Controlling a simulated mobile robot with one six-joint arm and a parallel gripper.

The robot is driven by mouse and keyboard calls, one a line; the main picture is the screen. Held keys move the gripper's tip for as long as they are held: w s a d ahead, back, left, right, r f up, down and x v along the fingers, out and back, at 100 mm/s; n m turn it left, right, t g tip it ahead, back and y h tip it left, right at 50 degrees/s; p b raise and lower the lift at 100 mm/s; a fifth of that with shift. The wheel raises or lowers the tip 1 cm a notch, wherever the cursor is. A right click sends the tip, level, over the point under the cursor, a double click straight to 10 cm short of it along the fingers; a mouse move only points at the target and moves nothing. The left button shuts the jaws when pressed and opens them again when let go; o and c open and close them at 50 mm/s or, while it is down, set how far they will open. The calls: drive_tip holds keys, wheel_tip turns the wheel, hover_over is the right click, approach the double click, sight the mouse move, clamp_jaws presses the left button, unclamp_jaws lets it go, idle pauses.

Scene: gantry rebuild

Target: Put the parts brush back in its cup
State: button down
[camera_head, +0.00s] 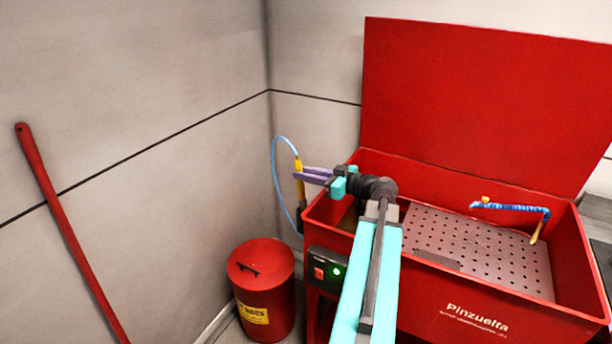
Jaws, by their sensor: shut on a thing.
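The parts brush seems to be the slim yellow-handled piece (299,181) with a light blue hose (276,172) looping from its upper end. It stands roughly upright just outside the left wall of the red parts washer (520,318). My gripper (300,176) reaches left over the washer's left rim, its purple fingers shut on the yellow handle. The brush's lower end is small and dark near the washer's side, and I cannot make out bristles. I cannot make out a cup; whether one is hidden beside the washer's left wall I cannot tell.
The washer's raised lid (480,100) stands behind its basin. A perforated tray (470,250) and a blue spout (512,207) with a yellow tip are inside. A red rag bin (263,290) stands left of the washer. A red pole (70,235) leans at far left.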

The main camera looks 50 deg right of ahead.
drive_tip(key=shift+f+b, duration=2.05)
drive_tip(key=shift+b, duration=0.25)
drive_tip(key=c, duration=1.5)
unclamp_jaws()
drive_tip(key=shift+c, duration=0.2)
drive_tip(key=b+v, duration=0.2)
drive_tip(key=v, duration=1.2)
drive_tip(key=shift+w, duration=0.1)
